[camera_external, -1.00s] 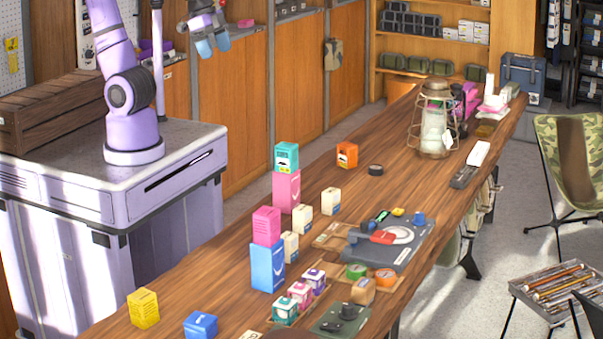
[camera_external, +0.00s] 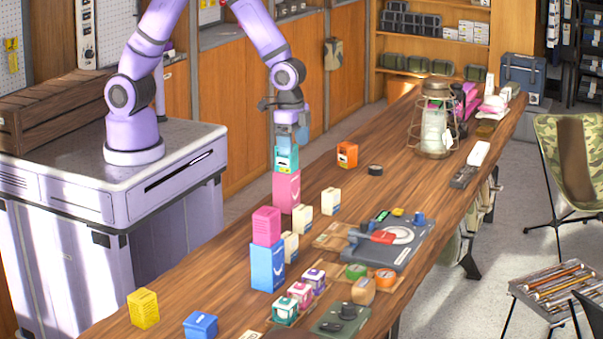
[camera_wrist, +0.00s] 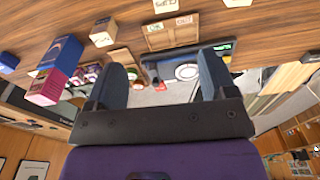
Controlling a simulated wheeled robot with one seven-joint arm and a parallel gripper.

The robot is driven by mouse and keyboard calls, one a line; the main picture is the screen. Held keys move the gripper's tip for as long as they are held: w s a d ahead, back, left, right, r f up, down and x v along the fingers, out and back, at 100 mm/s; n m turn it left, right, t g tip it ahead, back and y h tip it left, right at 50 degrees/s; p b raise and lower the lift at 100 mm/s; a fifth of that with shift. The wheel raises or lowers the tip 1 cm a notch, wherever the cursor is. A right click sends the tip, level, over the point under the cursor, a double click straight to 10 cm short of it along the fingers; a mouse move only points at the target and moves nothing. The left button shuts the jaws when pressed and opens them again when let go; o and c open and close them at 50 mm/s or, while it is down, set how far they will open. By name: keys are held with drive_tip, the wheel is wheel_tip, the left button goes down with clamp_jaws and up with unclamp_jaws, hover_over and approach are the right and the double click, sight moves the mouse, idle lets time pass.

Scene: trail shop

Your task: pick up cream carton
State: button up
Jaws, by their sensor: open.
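Three cream cartons stand upright on the wooden table: one (camera_external: 290,246) beside the blue and pink stack, one (camera_external: 302,219) beside the taller pink box, and one (camera_external: 330,201) farther right. In the wrist view, which is upside down, a cream carton (camera_wrist: 102,34) stands near the blue and pink stack, and pale cartons are cut off at the top edge. My gripper (camera_external: 291,140) points down, open, just above the teal box on the taller pink box. Whether it touches the teal box I cannot tell. In the wrist view the gripper's fingers (camera_wrist: 163,75) are apart with nothing visibly held.
The teal box (camera_external: 286,160) tops the pink box (camera_external: 286,190). A pink box (camera_external: 266,226) tops a blue box (camera_external: 267,266).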

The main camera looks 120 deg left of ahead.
drive_tip(key=g, duration=0.1)
hover_over(303, 208)
wheel_tip(303, 208, down, 11)
drive_tip(key=shift+d+r, duration=0.15)
drive_tip(key=shift+r, duration=0.05)
wheel_tip(303, 208, down, 11)
drive_tip(key=shift+r, duration=0.1)
drive_tip(key=c, duration=1)
